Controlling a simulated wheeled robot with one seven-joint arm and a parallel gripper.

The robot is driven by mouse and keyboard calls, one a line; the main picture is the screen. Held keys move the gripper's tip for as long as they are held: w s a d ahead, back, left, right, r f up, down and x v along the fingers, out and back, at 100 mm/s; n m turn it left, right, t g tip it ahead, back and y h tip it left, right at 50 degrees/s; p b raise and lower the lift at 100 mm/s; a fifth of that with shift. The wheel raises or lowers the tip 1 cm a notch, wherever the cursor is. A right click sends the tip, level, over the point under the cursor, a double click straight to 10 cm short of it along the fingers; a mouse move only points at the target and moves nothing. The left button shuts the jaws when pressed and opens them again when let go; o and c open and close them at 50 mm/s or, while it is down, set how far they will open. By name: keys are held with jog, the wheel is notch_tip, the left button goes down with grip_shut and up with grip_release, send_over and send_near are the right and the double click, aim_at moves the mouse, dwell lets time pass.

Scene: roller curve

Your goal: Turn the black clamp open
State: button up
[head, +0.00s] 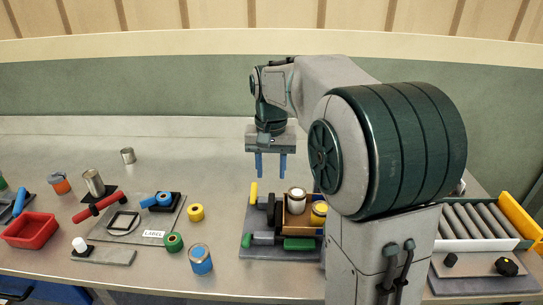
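My gripper (271,166) points down in the upper middle, above the grey fixture plate (262,251). Its two blue fingers are apart with nothing between them. I cannot tell for certain which part is the black clamp. A black lobed knob (507,266) and a small black block (450,260) sit on a pale plate at the lower right, far from my gripper. A dark upright piece (271,208) also stands on the fixture plate, beside a brown box (297,228). My arm hides part of the area between the fixture and the right side.
The brown box holds a white-topped can (297,195) and a yellow-topped can (319,209). A roller conveyor (480,221) with a yellow rail (520,222) is at right. A red bin (30,231), blue can (201,259) and tape rolls are at left. The table's back left is mostly clear.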

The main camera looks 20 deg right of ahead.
jog(key=shift+r, duration=1.85)
jog(key=s+f+n+t, duration=0.1)
jog(key=s+f, duration=0.3)
jog(key=s, duration=0.6)
jog(key=s+f+n+t, duration=0.2)
jog(key=s+f, duration=0.3)
jog(key=s, duration=0.6)
jog(key=shift+a+f+n, duration=0.25)
jog(key=shift+a+n, duration=0.1)
jog(key=shift+n, duration=0.05)
